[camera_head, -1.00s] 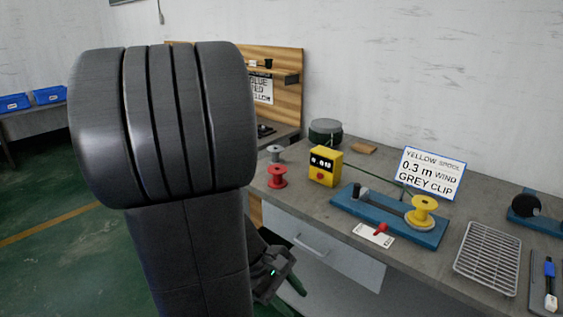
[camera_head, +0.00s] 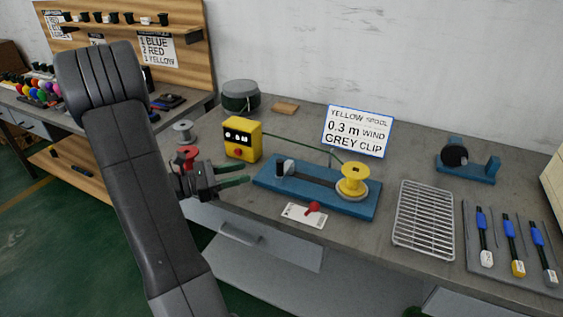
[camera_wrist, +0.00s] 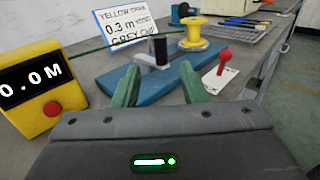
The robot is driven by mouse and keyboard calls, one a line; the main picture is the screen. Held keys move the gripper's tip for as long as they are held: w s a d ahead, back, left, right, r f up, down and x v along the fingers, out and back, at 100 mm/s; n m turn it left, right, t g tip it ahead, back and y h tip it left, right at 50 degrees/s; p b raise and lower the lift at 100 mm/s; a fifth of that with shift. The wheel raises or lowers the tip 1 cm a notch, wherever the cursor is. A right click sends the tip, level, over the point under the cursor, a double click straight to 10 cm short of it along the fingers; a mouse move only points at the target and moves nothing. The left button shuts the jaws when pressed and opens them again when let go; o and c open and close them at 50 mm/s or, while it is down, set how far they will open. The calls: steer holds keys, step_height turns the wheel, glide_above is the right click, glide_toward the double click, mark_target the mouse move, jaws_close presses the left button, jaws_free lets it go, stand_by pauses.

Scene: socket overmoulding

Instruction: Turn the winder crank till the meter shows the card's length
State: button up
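The winder (camera_head: 330,203) is a blue base with a yellow spool (camera_head: 353,178) at its right end. The yellow meter (camera_head: 242,138) has a red button and reads 0.0 M in the wrist view (camera_wrist: 32,85). The card (camera_head: 358,131) says yellow spool, 0.3 m wind, grey clip. My gripper (camera_head: 236,174) is open and empty, left of the black handle. In the wrist view its green fingers (camera_wrist: 159,84) are apart, with the handle beyond the gap.
A red lever on a white plate (camera_head: 303,216) is in front of the winder. A wire rack (camera_head: 424,220) and a tray of tools (camera_head: 514,255) are to the right. Red (camera_head: 187,155) and grey (camera_head: 182,132) spools stand behind my gripper. A green cable runs from meter to winder.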

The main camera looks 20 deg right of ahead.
mark_target(280, 174)
steer(key=d, duration=0.8)
steer(key=s+d, duration=0.1)
steer(key=d, duration=0.2)
steer(key=shift+d, duration=0.4)
jaws_close()
